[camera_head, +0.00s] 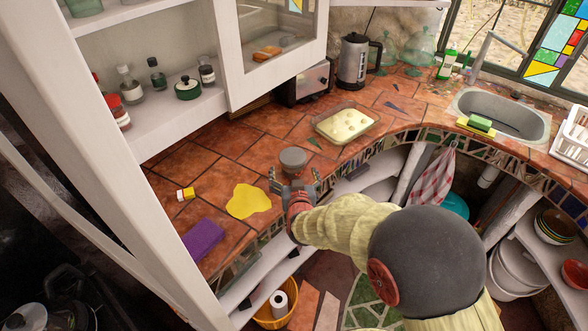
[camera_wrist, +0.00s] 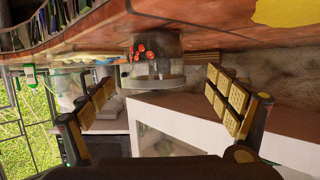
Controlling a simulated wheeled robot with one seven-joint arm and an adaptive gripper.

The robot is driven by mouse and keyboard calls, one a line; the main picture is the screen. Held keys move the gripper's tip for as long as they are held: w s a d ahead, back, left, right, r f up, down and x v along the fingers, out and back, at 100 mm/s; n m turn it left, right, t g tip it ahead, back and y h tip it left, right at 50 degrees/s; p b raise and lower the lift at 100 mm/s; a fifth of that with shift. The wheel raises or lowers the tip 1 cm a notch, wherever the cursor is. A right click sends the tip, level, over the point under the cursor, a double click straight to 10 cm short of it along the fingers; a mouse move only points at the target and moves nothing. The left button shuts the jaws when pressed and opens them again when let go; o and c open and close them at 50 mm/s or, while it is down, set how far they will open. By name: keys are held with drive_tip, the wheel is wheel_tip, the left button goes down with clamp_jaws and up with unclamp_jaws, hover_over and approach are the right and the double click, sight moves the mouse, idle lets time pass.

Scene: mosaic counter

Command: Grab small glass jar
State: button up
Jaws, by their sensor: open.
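The small glass jar (camera_head: 292,161) stands on the tiled counter near its front edge, its round grey lid facing up. The wrist view is upside down; there the jar (camera_wrist: 153,47) shows clear glass with red pieces inside and its lid below. My gripper (camera_head: 293,188) is at the counter edge, just in front of the jar. In the wrist view its padded fingers (camera_wrist: 160,103) are spread wide, one to each side of the jar and nearer the camera. Nothing is held between them. The jar's lower part is partly hidden by my gripper in the head view.
A yellow flat patch (camera_head: 248,201), a small yellow-and-red item (camera_head: 186,193) and a purple cloth-like item (camera_head: 203,239) lie left of the jar. A baking dish (camera_head: 346,124) is behind right. A white cabinet (camera_head: 275,60) overhangs the counter's back. Tiles around the jar are clear.

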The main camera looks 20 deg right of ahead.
drive_tip(key=x, duration=0.2)
drive_tip(key=b+x, duration=0.1)
drive_tip(key=x, duration=0.1)
drive_tip(key=b+x, duration=0.1)
drive_tip(key=x, duration=0.2)
drive_tip(key=shift+d+f, duration=0.2)
drive_tip(key=shift+f, duration=0.05)
drive_tip(key=shift+w, duration=0.2)
drive_tip(key=shift+r, duration=0.1)
drive_tip(key=shift+c, duration=0.2)
drive_tip(key=c, duration=1.4)
drive_tip(key=shift+c, duration=0.3)
drive_tip(key=shift+r, duration=0.1)
